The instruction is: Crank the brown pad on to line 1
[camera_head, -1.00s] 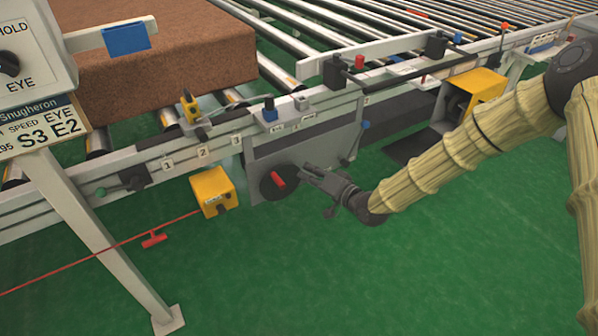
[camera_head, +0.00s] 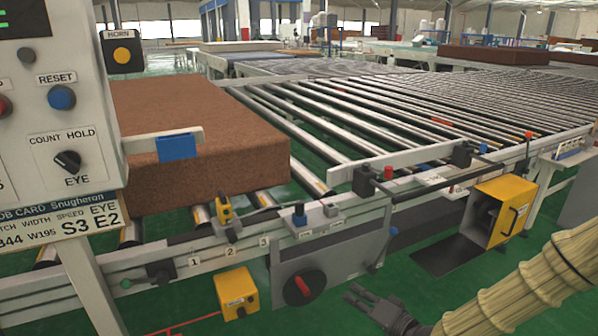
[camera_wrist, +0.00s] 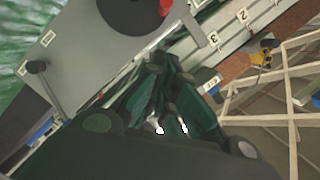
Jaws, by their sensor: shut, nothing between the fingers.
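The brown pad (camera_head: 235,150) is a thick block lying on the rollers at the left of the head view. Number plates 1 (camera_head: 194,262), 2 (camera_head: 228,250) and 3 (camera_head: 263,242) sit on the near rail below it. A black hand wheel with a red handle (camera_head: 303,287) is on the grey panel right of them; it also shows at the top of the wrist view (camera_wrist: 130,12). My gripper (camera_head: 352,295) is shut and empty, just right of the wheel and apart from it. Its fingers (camera_wrist: 165,108) fill the middle of the wrist view.
A yellow sensor (camera_head: 223,208) stands on the rail by the pad. The control post (camera_head: 85,270) stands at left. A larger yellow housing (camera_head: 497,212) is at right. Green floor lies in front.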

